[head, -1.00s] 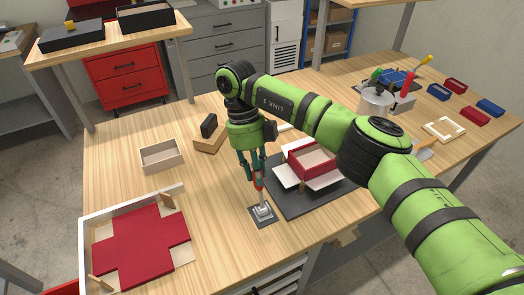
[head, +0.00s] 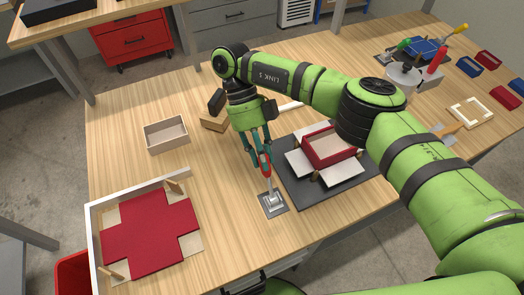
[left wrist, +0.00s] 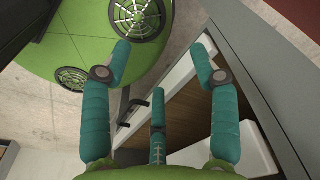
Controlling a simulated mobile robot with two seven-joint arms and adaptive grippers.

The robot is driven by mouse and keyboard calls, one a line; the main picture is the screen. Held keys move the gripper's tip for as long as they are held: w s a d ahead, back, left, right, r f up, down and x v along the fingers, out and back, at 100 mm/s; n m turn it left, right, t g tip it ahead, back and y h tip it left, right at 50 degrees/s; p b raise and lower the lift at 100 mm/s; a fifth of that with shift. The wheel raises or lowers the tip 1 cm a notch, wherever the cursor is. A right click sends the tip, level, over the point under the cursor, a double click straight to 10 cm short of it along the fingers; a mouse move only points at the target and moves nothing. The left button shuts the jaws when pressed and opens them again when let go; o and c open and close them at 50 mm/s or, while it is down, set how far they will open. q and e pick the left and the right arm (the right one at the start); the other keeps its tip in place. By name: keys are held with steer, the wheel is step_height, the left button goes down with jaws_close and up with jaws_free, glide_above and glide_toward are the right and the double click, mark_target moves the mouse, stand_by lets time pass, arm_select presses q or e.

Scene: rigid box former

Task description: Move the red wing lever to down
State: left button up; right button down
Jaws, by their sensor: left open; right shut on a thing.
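The red wing lever (head: 265,163) has a red grip on a pale rod, which rises from a small grey base plate (head: 272,205) on the bench. The rod stands nearly upright, leaning slightly left in the head view. My right gripper (head: 263,152) reaches down from above and is shut on the red grip, partly hiding it. My left gripper (left wrist: 160,75) shows in the left wrist view, with its teal fingers spread and nothing between them. It is away from the lever.
Right of the lever, a dark plate (head: 309,196) bears a red-rimmed box (head: 330,147) with white flaps. A white-edged tray (head: 92,222) with a red cross-shaped sheet (head: 150,240) lies left. A beige box (head: 166,136) stands behind. Bare bench lies between tray and lever.

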steer(key=shift+f, duration=0.1)
steer(key=c, duration=1.1)
jaws_free()
steer(key=shift+w+f, duration=0.1)
steer(key=shift+w, duration=0.15)
step_height(320, 180, up, 10)
